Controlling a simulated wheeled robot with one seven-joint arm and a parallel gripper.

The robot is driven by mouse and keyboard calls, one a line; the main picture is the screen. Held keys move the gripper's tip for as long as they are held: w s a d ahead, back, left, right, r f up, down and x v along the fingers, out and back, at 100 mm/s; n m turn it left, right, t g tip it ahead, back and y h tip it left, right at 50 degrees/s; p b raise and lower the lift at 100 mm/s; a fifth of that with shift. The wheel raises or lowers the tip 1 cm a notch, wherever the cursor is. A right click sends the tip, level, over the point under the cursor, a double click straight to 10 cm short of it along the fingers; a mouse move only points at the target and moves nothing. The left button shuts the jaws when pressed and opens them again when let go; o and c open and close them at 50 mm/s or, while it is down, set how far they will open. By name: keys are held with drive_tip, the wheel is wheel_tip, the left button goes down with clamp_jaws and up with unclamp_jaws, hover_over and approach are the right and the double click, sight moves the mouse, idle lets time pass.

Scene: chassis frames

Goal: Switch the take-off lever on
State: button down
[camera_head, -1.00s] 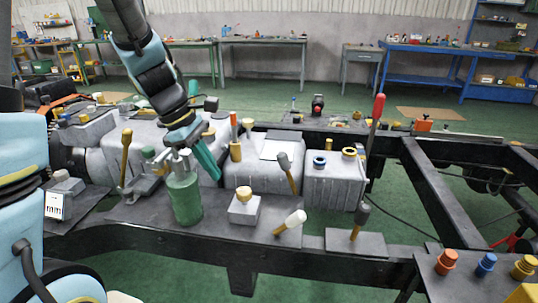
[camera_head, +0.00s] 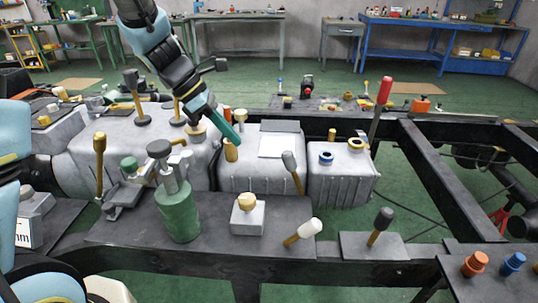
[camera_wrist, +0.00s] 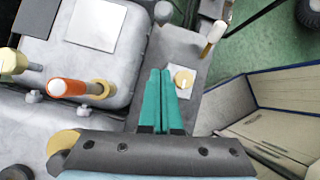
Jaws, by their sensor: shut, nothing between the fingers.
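Several levers show, and I cannot tell from the pictures which is the take-off lever. A grey-knobbed lever (camera_head: 292,170) leans in front of the middle grey housing. A white-knobbed lever (camera_head: 303,232) tilts at the front edge of the plate. A dark-knobbed lever (camera_head: 380,226) stands on a small plate to its right. A tall red-handled lever (camera_head: 383,95) stands behind. My gripper (camera_head: 236,138) has teal fingers, shut and empty, above the left side of the middle housing.
A green bottle jack (camera_head: 178,208) and a block with a yellow knob (camera_head: 247,212) stand on the front plate. The middle housing (camera_head: 258,178) carries a white sheet. A dark chassis rail (camera_head: 445,180) runs at right. Green floor is open behind the chassis.

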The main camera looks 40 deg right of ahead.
drive_tip(key=shift+f, duration=0.1)
drive_tip(key=p, duration=0.2)
approach(295, 174)
drive_tip(key=shift+w+f, duration=0.15)
drive_tip(key=shift+f, duration=0.65)
drive_tip(key=shift+w+f, duration=0.2)
drive_tip(key=shift+f, duration=0.6)
drive_tip(key=shift+r+p, duration=0.1)
drive_tip(key=shift+p, duration=0.2)
